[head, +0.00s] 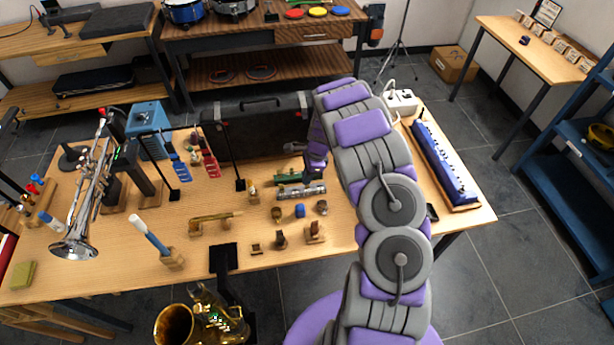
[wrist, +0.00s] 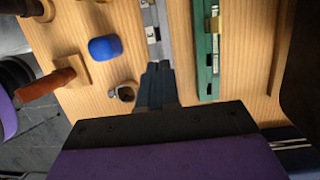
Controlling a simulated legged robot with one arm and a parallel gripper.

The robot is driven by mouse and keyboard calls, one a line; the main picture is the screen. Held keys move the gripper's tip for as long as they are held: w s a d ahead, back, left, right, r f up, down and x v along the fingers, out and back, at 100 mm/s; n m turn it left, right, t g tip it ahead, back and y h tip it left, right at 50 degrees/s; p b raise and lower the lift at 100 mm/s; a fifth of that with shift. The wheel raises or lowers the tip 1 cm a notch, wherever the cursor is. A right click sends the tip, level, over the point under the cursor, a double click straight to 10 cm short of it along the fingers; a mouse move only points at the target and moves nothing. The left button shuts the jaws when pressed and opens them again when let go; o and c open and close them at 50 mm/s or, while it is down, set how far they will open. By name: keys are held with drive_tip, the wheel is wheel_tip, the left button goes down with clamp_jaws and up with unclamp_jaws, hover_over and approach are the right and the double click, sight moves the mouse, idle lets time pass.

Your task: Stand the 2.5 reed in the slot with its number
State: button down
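My gripper (wrist: 159,68) points down over the table in the wrist view, its dark fingers close together with nothing visible between them. The fingertips are by the near end of a grey slotted strip (wrist: 151,22) with a small pale label. A green strip (wrist: 207,78) with pale number labels lies to the right of the fingers. In the head view the green strip (head: 290,178) and the grey strip (head: 302,192) lie side by side below my gripper (head: 313,178). The numbers are too small to read, and I cannot make out the 2.5 reed.
A blue rounded piece (wrist: 104,48), a metal ring-like piece (wrist: 124,92) and a reddish-brown piece (wrist: 46,84) on a wooden block stand left of the fingers. A black case (head: 255,128) stands behind.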

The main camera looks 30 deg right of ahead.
drive_tip(key=shift+f, duration=1.2)
idle(0.5)
idle(0.4)
drive_tip(key=c, duration=1.3)
unclamp_jaws()
drive_tip(key=shift+r, duration=0.1)
drive_tip(key=p+v, duration=0.2)
drive_tip(key=v, duration=1.5)
drive_tip(key=shift+p, duration=0.35)
drive_tip(key=shift+w, duration=0.1)
drive_tip(key=shift+r, duration=0.1)
